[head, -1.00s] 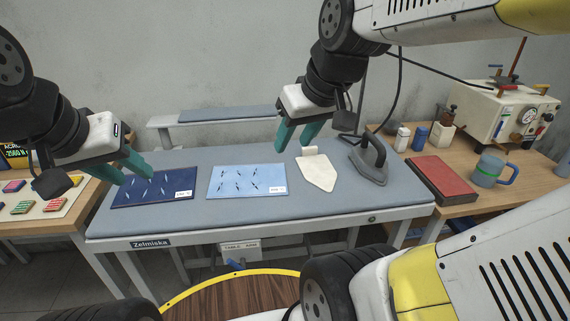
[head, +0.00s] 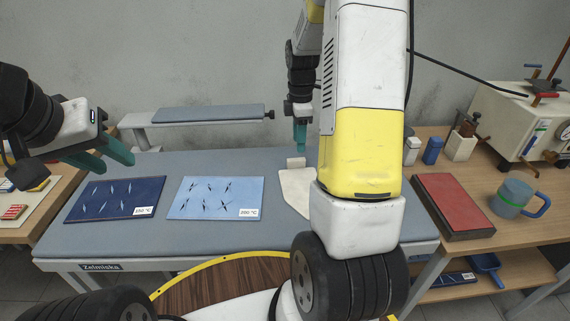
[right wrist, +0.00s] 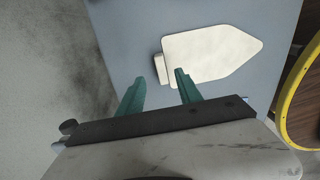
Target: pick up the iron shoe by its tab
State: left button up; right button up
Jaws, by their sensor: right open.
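The iron shoe (head: 294,186) is a flat cream plate with a pointed end, lying on the grey ironing board (head: 240,235). Its tab (head: 296,162) stands at its far edge. My right arm hides the shoe's right part in the head view. The right wrist view shows the whole shoe (right wrist: 208,56) and its tab (right wrist: 157,66). My right gripper (head: 300,148) is above the tab's far side. In the right wrist view its open fingers (right wrist: 160,77) are spread, with the tab just ahead of the gap. My left gripper (head: 116,163) is open and empty above the dark blue cloth.
A dark blue cloth (head: 117,197) and a light blue cloth (head: 217,197) lie left of the shoe. The iron is hidden behind my right arm. A sleeve board (head: 208,114) stands behind.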

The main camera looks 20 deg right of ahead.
aim_at(297, 159)
notch_tip(297, 159, down, 7)
jog(key=shift+a+r, duration=0.1)
grip_shut()
dwell(0.3)
